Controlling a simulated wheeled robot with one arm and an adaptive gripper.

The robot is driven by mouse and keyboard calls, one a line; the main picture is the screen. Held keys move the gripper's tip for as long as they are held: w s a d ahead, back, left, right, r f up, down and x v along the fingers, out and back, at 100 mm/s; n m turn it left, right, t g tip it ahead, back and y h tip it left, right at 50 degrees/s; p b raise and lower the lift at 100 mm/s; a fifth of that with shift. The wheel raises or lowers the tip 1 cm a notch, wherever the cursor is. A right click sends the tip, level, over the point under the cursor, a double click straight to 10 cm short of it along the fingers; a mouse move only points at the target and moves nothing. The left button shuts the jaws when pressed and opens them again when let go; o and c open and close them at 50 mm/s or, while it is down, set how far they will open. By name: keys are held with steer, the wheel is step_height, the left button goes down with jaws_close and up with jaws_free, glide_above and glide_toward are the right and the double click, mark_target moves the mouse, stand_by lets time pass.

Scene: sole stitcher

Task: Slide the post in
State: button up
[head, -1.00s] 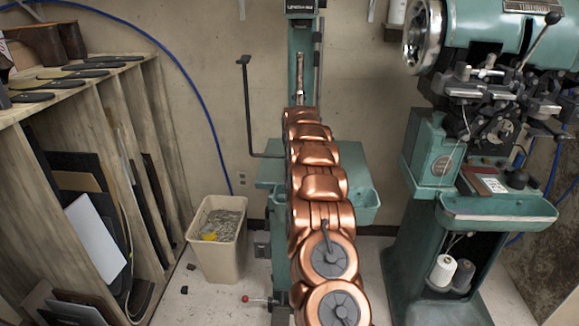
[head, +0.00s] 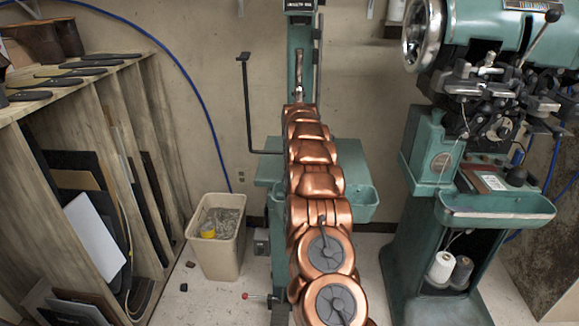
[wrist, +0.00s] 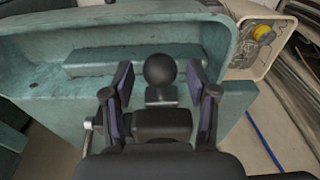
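In the wrist view a black ball knob (wrist: 160,70) stands on a small metal stem, in front of a green metal tray or ledge (wrist: 75,65). My gripper (wrist: 160,85) is open, with one finger on each side of the knob and a visible gap on both sides. Whether this knob belongs to the post I cannot tell. In the head view a tall green upright (head: 301,38) rises behind my copper arm, with a green tray (head: 357,203) beside it. My gripper is not clearly visible there, and the arm covers much of the upright's lower part.
A green stitching machine (head: 440,210) stands at the right with a tray and thread spools. A wooden rack (head: 75,115) is at the left. A beige bin (head: 216,262) stands left of the upright. A thin black bracket (head: 246,105) sticks out left of it.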

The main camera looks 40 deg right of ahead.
steer(key=shift+o, duration=0.8)
step_height(320, 180, up, 7)
steer(key=s+a, duration=0.1)
steer(key=shift+s+a+p, duration=0.15)
steer(key=shift+s+p, duration=0.15)
steer(key=shift+p, duration=0.05)
stand_by(0.3)
